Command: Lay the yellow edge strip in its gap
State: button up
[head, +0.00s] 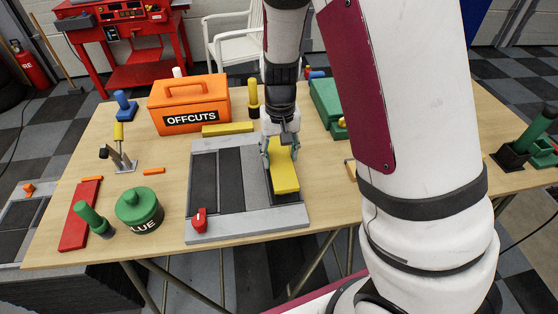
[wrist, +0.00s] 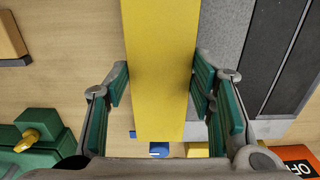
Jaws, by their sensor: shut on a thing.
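My gripper (head: 281,150) is shut on a yellow strip (head: 285,175), over the right part of a grey board (head: 240,229). In the wrist view, the green pads of my gripper (wrist: 160,95) flank the yellow strip (wrist: 160,60), which runs lengthwise away between them. The board has dark recesses: one at its left (head: 203,182), one in the middle (head: 230,175), and dark also shows beside and in front of the held strip. I cannot tell how high the strip is above the board. Its far end is partly hidden by my gripper.
A second yellow bar (head: 227,129) lies behind the board, before the orange OFFCUTS box (head: 190,103). A red knob (head: 199,219) sits on the board's front left corner. A green GLUE pot (head: 139,208) and a toggle clamp (head: 121,158) stand left. A green box (head: 327,100) stands behind right.

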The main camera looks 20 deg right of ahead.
aim_at(280, 158)
jog(key=shift+f, duration=1.75)
jog(key=shift+f, duration=0.1)
jog(key=o, duration=1.3)
jog(key=shift+r+p, duration=2.15)
jog(key=shift+r, duration=1.85)
